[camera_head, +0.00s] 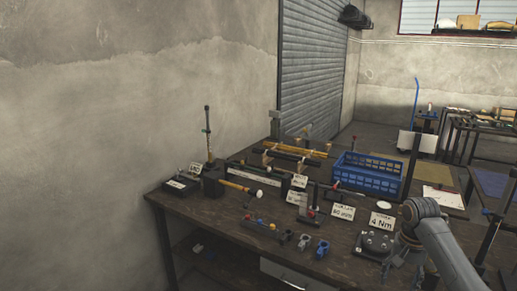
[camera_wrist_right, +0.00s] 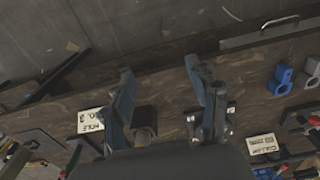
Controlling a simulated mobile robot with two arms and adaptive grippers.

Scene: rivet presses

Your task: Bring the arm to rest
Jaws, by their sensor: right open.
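My right arm (camera_head: 445,245) comes in from the right in the head view, bent over the front right part of the workbench. My right gripper (camera_head: 402,266) points down near the bench's front edge, beside a dark block with metal studs (camera_head: 374,243). In the right wrist view the two fingers of my right gripper (camera_wrist_right: 160,70) stand apart with nothing held between them. The studded block (camera_wrist_right: 230,115) shows partly behind the right finger there. My left gripper is not in view.
The workbench (camera_head: 225,215) holds a blue crate (camera_head: 368,178), a "4 Nm" sign (camera_head: 382,221), hammers and small clamps. A drawer handle (camera_wrist_right: 280,22) shows below the bench edge in the wrist view. A grey shutter (camera_head: 318,75) stands behind.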

